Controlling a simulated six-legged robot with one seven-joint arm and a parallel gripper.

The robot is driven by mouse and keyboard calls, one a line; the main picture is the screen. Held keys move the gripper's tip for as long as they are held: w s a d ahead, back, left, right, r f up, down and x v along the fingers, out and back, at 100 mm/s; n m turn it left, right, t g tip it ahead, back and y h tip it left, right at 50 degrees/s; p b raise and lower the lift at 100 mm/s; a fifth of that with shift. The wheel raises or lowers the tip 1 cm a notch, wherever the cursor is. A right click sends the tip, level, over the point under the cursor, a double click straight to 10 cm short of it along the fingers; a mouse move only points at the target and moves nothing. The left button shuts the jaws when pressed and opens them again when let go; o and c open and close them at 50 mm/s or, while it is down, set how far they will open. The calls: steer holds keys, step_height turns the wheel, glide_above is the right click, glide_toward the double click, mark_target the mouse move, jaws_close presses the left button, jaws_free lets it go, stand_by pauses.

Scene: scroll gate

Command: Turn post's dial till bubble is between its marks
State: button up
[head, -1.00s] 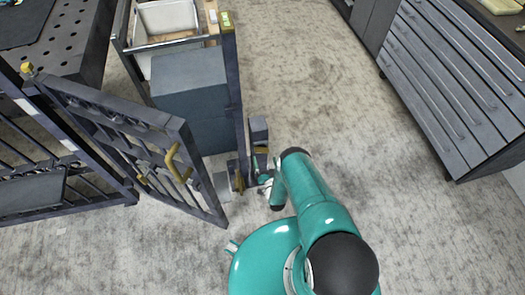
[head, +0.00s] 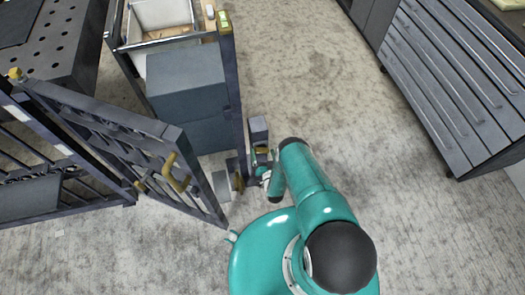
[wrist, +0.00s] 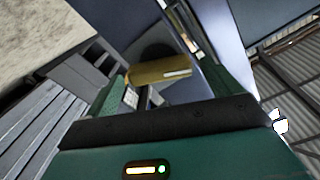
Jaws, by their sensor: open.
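The dark post (head: 236,90) stands at the centre of the head view, with a small yellow-green level vial (head: 224,21) on top. The bubble and its marks are too small to tell. Low on the post, a brass piece (head: 262,151) shows beside my gripper (head: 263,166), seemingly the dial's handle. In the wrist view this brass bar (wrist: 160,72) lies in front of a dark round disc, between the green fingers of my gripper (wrist: 165,78). The fingers are apart; I cannot tell whether either touches the bar.
A barred gate (head: 125,140) with a brass handle stands left of the post. A blue-grey block (head: 185,85) is behind it, and a grey box (head: 258,130) sits just right of the post. A drawer cabinet (head: 455,90) stands at right. The floor between is clear.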

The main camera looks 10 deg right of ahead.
steer(key=shift+w, duration=0.3)
steer(key=shift+s+r, duration=0.1)
steer(key=shift+r, duration=0.05)
steer(key=shift+c, duration=0.9)
steer(key=c, duration=0.8)
steer(key=shift+m, duration=2.2)
steer(key=o, duration=1)
steer(key=shift+s, duration=0.1)
